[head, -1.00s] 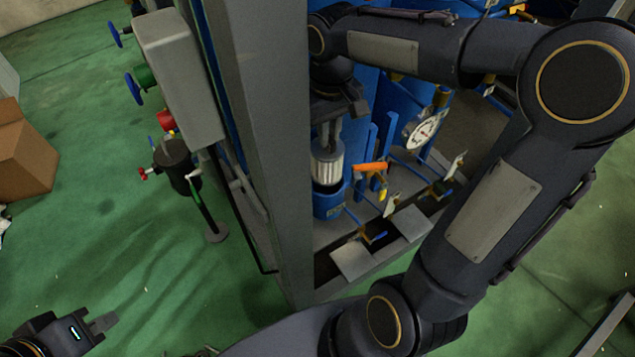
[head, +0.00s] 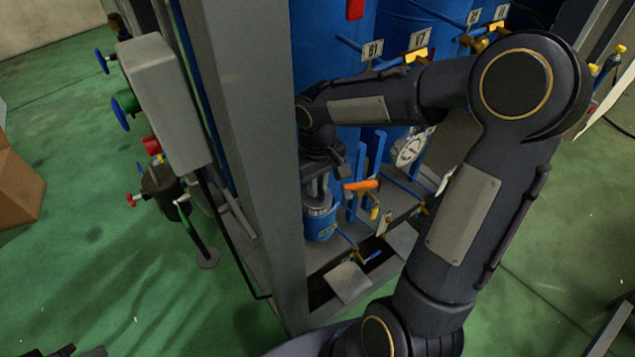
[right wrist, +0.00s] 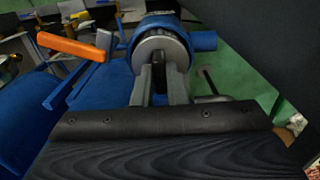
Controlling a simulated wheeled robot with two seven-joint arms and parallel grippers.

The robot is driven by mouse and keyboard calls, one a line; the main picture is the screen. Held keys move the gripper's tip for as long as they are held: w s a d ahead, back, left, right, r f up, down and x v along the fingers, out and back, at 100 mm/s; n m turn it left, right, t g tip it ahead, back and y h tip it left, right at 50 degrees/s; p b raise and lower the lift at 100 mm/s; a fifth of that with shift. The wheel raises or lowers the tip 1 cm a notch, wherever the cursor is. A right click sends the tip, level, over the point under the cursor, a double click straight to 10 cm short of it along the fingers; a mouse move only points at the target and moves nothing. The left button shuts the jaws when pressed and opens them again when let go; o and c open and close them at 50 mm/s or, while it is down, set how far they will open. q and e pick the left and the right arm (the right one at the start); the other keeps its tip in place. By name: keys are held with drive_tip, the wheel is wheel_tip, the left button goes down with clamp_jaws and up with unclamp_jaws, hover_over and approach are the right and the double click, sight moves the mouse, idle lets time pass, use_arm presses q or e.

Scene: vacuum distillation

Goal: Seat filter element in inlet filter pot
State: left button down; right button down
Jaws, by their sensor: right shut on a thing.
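The filter element (head: 319,208) stands upright in the mouth of the small blue inlet filter pot (head: 321,229). Only its grey upper end shows above the rim; its lower part is hidden in the pot. My right gripper (head: 317,187) is shut on the top of the element from above. In the right wrist view the two fingers (right wrist: 160,78) hold the end of the element (right wrist: 165,46), with the blue pot (right wrist: 160,22) around it. I cannot tell whether it touches the pot's bottom. My left gripper (head: 92,352) is barely in view at the lower left edge.
A grey post (head: 245,170) stands close left of the pot. An orange-handled valve (head: 362,185) and a gauge (head: 410,150) sit close to its right. Blue columns rise behind.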

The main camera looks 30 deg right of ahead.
drive_tip(key=shift+f+b, duration=0.45)
drive_tip(key=shift+f, duration=0.15)
drive_tip(key=c, duration=1.5)
unclamp_jaws()
drive_tip(key=shift+o, duration=0.2)
drive_tip(key=shift+r, duration=0.1)
drive_tip(key=shift+r+p, duration=0.4)
wheel_tip(320, 180, up, 7)
drive_tip(key=shift+r+p, duration=0.15)
drive_tip(key=shift+p, duration=0.35)
drive_tip(key=shift+s+r, duration=0.2)
drive_tip(key=shift+r, duration=0.15)
drive_tip(key=s+a+m+t+y, duration=0.2)
drive_tip(key=s+a+t+y, duration=0.1)
drive_tip(key=s, duration=1.3)
drive_tip(key=a+t, duration=0.1)
drive_tip(key=t, duration=0.1)
drive_tip(key=shift+r+m+t+y, duration=0.3)
drive_tip(key=shift+y, duration=0.1)
